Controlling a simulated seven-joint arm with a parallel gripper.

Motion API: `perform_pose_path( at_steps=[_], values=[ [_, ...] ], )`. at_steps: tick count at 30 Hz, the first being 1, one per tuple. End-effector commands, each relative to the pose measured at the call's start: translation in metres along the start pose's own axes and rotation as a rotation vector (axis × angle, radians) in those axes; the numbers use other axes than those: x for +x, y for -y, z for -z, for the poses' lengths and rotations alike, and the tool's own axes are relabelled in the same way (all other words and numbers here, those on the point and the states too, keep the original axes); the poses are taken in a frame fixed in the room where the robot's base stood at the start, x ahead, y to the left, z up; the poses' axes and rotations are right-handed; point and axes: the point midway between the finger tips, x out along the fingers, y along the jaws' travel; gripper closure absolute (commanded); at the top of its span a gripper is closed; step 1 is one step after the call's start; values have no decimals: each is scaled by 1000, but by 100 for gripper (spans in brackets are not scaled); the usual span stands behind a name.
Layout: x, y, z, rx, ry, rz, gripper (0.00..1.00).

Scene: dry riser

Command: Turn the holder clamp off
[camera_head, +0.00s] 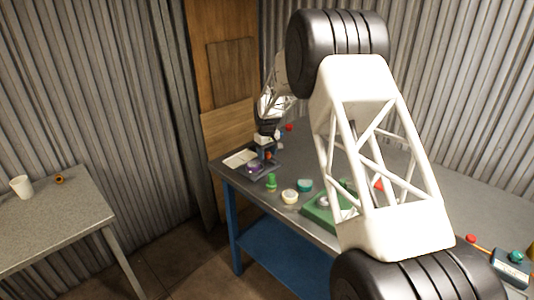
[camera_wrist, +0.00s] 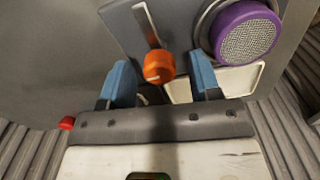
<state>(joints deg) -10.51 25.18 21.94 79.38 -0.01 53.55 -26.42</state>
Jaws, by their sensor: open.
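The holder is a grey plate (camera_wrist: 122,18) with a metal lever (camera_wrist: 147,22) ending in an orange knob (camera_wrist: 158,66); this looks like the clamp. A purple cylinder with a mesh face (camera_wrist: 248,38) sits in a ring on the plate, right of the lever. In the head view the holder and purple piece (camera_head: 254,168) are at the left end of the bench. My gripper (camera_head: 264,148) is over the holder. In the wrist view its two blue fingers are open, one on each side of the orange knob, with gaps visible. Contact cannot be confirmed.
A pale tray (camera_head: 240,158) lies beside the holder on the grey bench. A green piece (camera_head: 271,182), a cream round pot (camera_head: 290,196) and a teal pot (camera_head: 305,185) stand nearer. A red item (camera_head: 289,127) is behind. A separate table (camera_head: 50,225) holds a white cup (camera_head: 21,186).

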Motion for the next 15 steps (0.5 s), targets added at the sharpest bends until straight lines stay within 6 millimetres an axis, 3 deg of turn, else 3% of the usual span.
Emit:
perform_pose_path(
  at_steps=[8,15],
  values=[
    [-9,0,0,0,-1,-1,43],
    [-36,0,0,0,-2,-1,43]
  ],
)
